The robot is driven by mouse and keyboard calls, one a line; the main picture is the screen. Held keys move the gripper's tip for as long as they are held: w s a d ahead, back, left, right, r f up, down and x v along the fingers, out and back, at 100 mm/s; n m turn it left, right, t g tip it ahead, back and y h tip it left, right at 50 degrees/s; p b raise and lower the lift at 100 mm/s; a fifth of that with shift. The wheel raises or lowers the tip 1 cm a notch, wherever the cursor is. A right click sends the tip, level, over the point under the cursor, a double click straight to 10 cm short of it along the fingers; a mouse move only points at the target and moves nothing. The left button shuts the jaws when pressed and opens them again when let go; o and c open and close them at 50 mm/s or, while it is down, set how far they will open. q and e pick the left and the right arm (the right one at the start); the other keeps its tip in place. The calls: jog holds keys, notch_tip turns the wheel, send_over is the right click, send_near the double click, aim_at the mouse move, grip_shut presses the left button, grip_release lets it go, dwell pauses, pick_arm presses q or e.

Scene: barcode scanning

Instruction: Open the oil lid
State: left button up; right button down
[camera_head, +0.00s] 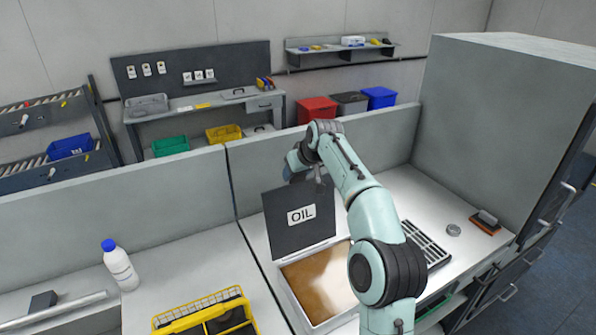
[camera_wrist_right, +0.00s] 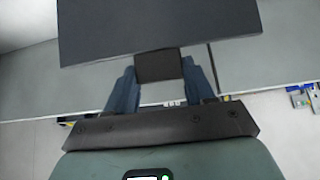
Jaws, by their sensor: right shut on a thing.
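The oil lid (camera_head: 300,214) is a dark square panel with a white "OIL" label, standing raised at the back of the oil box (camera_head: 288,297). The box is open and shows brown oil (camera_head: 322,279) inside. My right arm reaches over the box from the front. Its gripper (camera_head: 305,178) is at the lid's top edge, partly hidden by the wrist. In the right wrist view the gripper (camera_wrist_right: 160,72) is shut on the lid's dark handle (camera_wrist_right: 160,66), and the lid (camera_wrist_right: 160,25) extends beyond the fingertips. My left gripper is not in view.
A yellow basket (camera_head: 205,312) stands left of the oil box, and a white bottle with a blue cap (camera_head: 120,266) is farther left. A dark grate (camera_head: 428,243) lies to the right. A low grey partition (camera_head: 120,205) runs behind the counter, and a tall grey cabinet (camera_head: 500,130) stands at right.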

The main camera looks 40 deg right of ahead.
jog(key=shift+w+d, duration=0.1)
jog(key=shift+w, duration=0.15)
jog(key=shift+c, duration=2)
grip_release()
jog(key=shift+s, duration=0.1)
jog(key=v, duration=1.3)
jog(key=shift+r, duration=0.25)
